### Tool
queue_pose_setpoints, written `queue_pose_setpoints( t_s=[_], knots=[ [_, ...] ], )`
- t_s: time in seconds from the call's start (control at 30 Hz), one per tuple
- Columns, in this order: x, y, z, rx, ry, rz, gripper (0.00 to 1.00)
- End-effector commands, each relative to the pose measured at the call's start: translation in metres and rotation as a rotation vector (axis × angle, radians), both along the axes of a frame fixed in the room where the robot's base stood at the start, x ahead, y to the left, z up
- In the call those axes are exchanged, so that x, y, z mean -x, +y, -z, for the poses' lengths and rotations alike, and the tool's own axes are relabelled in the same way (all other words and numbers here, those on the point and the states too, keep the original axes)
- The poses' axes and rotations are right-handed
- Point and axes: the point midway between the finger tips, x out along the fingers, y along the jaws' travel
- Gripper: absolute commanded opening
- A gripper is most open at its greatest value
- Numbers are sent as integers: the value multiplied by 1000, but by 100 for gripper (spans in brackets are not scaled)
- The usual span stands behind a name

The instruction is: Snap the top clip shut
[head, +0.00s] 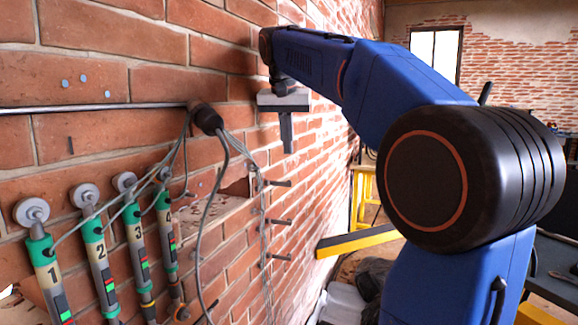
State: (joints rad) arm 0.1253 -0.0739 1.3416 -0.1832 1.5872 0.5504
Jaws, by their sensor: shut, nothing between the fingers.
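Several small dark pieces stick out from the brick wall in a column beside a hanging grey cable (264,230); they look like the clips. The top clip (280,183) is the highest of them. I cannot tell whether it is open or shut. My gripper (287,150) hangs from the end of my blue arm, fingers pointing down. Its fingers are shut together and empty. In the picture it is just above the top clip, with a visible gap; its depth from the wall is unclear.
Several numbered green-and-grey cylinders (95,240) hang on the wall at left, wired to a dark connector (207,119) by the metal rod (90,108). A yellow-and-black beam (358,240) and a yellow stand (364,190) are farther back.

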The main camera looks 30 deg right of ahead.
Motion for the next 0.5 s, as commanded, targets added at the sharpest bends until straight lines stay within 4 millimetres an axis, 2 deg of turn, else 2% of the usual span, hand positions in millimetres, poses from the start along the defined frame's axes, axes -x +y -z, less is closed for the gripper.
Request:
queue_pose_setpoints(
  t_s=[0.17,0.5],
  knots=[
    [-4,-4,18,-1,2,0,0],
    [-18,-16,69,-1,1,0,0]
  ],
)
